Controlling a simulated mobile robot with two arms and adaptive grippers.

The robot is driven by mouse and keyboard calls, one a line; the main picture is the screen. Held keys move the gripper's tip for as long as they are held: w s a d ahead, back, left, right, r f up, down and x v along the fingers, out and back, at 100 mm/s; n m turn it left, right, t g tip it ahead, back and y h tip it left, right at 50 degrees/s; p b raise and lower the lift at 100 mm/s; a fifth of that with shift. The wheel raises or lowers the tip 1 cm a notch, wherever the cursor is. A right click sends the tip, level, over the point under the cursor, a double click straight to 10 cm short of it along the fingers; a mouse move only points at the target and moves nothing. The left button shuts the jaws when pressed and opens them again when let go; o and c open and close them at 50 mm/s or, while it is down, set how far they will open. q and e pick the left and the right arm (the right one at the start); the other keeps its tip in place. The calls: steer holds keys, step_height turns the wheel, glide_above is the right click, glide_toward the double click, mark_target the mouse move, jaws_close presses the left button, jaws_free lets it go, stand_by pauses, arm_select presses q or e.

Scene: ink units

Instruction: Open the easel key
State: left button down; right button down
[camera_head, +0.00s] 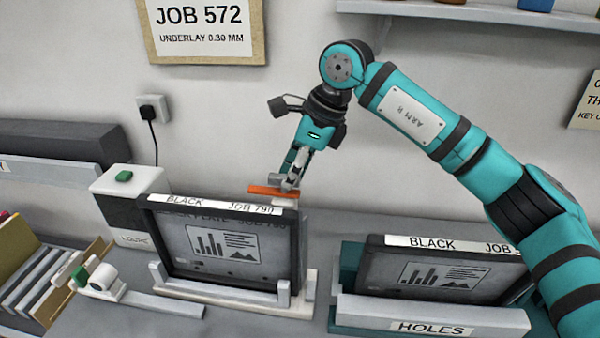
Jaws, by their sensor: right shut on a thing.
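An orange bar (268,191), which looks like the easel key, lies across the top of the left easel, just above the label strip of a dark framed plate (228,250) marked BLACK JOB 790. The plate stands upright in a pale easel base (230,294). My right gripper (290,184) reaches down from above with its fingertips shut on the orange bar near its right half. The fingers hide part of the bar. My left gripper does not show.
A second dark plate (440,272) stands at the right in a holder with a HOLES label (430,327). A white box with a green button (124,176) is behind left.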

steer(key=c, duration=1.2)
jaws_free()
steer(key=shift+c, duration=0.2)
steer(key=shift+d+r, duration=0.1)
steer(key=shift+r, duration=0.1)
steer(key=v, duration=1.1)
steer(key=shift+r, duration=0.3)
